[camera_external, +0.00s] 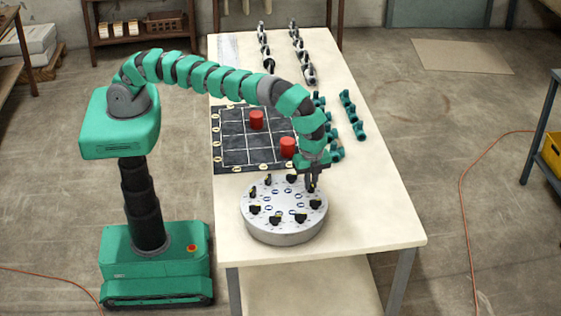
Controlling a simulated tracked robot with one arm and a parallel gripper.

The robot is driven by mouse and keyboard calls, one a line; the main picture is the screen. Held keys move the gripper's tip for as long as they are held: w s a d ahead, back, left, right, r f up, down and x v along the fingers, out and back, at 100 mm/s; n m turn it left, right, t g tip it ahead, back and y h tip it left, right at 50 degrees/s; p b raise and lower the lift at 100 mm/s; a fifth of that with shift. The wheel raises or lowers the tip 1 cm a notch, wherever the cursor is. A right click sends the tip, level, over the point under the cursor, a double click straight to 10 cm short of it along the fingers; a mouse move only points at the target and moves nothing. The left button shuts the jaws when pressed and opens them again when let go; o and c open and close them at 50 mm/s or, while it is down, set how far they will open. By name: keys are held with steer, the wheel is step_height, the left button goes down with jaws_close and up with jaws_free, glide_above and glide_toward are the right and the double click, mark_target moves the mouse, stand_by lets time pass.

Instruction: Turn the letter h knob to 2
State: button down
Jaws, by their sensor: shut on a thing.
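A round grey knob panel (284,232) stands near the front of the table, with several black knobs in a ring on its top. The letters and numbers on it are too small to read, so I cannot tell which knob is h. My gripper (313,187) points down at the panel's back right edge and is shut on a black knob there. The fingers largely hide that knob, so its setting cannot be told. The other knobs, such as one at the front (275,220), stand clear of my gripper.
Behind the panel lies a dark grid board (234,161) with two red cylinders (257,119) (288,147). Several green pipe pieces (347,101) lie to its right, and grey and black pieces (309,74) further back. The white table (381,217) is clear at front right.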

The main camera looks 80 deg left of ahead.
mark_target(312, 183)
steer(key=m, duration=0.4)
steer(key=shift+w+m, duration=0.15)
steer(key=shift+m, duration=0.15)
steer(key=shift+r+m+p, duration=0.1)
steer(key=shift+m+p, duration=0.35)
steer(key=shift+m, duration=1.45)
steer(key=shift+w, duration=0.1)
steer(key=c, duration=1.5)
jaws_free()
step_height(312, 183, up, 14)
steer(key=p, duration=0.3)
steer(key=shift+f+p, duration=0.25)
steer(key=shift+p, duration=0.1)
